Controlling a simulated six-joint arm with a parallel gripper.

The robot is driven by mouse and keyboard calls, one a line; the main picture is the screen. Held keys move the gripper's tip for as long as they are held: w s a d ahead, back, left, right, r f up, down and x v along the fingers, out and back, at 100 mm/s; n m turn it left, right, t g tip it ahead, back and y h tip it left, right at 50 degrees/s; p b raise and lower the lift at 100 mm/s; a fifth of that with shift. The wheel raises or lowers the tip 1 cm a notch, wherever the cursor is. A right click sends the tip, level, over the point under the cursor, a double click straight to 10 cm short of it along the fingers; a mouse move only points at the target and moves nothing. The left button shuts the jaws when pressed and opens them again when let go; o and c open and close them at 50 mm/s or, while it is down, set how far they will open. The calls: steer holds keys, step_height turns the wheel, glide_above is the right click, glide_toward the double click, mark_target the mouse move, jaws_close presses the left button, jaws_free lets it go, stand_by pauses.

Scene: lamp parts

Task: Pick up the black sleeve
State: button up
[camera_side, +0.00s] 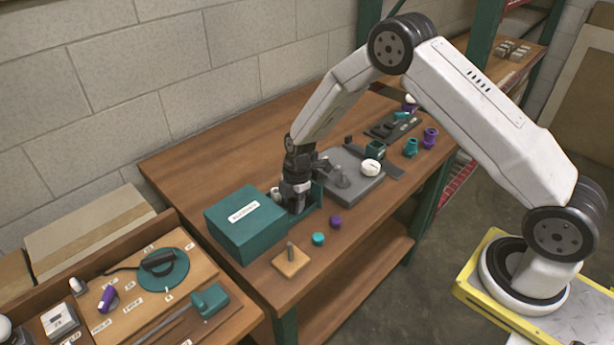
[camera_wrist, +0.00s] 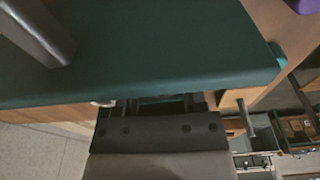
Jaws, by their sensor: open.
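My gripper (camera_side: 297,203) points down into the low teal tray beside the teal box (camera_side: 243,226). It is open, but its fingertips are partly hidden by the tray wall and dark in the side view. I cannot pick out the black sleeve for certain. A small dark piece (camera_side: 348,139) stands behind the grey plate, but whether it is the sleeve is unclear. In the wrist view a broad teal surface (camera_wrist: 150,60) fills the top, with a dark block (camera_wrist: 160,132) below it. No sleeve is clear between the fingers.
A grey plate (camera_side: 352,190) with a grey post stands right of my gripper, a white bulb (camera_side: 371,167) at its edge. A white piece (camera_side: 276,192) is close left. Teal (camera_side: 318,239) and purple (camera_side: 335,221) caps and a wooden square with peg (camera_side: 291,262) lie in front.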

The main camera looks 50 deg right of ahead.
stand_by(0.3)
jaws_close()
steer(key=shift+r, duration=0.1)
steer(key=shift+r, duration=0.65)
steer(key=s+r, duration=1.1)
steer(key=s, duration=0.3)
steer(key=shift+d+r, duration=0.25)
steer(key=shift+d, duration=0.05)
